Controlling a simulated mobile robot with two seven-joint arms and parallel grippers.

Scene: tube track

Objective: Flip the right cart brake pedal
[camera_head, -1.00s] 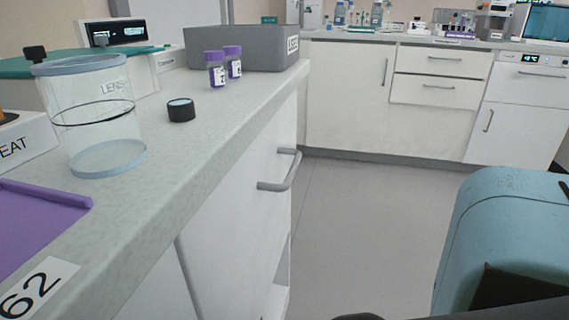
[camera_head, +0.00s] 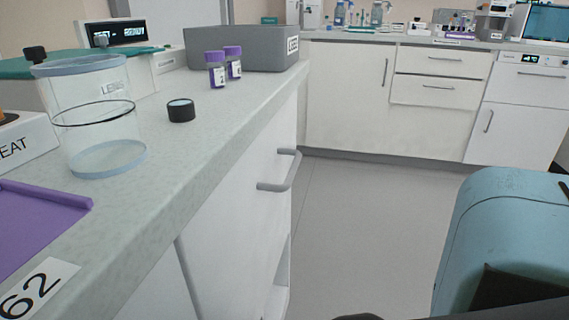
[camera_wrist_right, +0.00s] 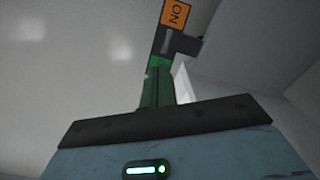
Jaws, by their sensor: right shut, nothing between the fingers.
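In the right wrist view, my right gripper (camera_wrist_right: 158,68) shows as a narrow green column rising from a dark bar, its fingers shut together with nothing between them. Just beyond its tips is a dark part with an orange label (camera_wrist_right: 175,14), which looks like the brake pedal. A dark block (camera_wrist_right: 186,44) sits just to the right of the tips. The tips are close to this part, but I cannot tell whether they touch it. Neither the pedal nor my grippers show in the head view, and my left gripper is in no view.
A counter (camera_head: 215,125) on the left carries a glass jar (camera_head: 100,125), a black cap (camera_head: 181,110), two purple-capped vials (camera_head: 217,75) and a grey bin (camera_head: 245,48). A drawer handle (camera_head: 282,172) sticks out from its front. Clear floor (camera_head: 370,230) lies in the middle. Cabinets (camera_head: 345,105) stand behind.

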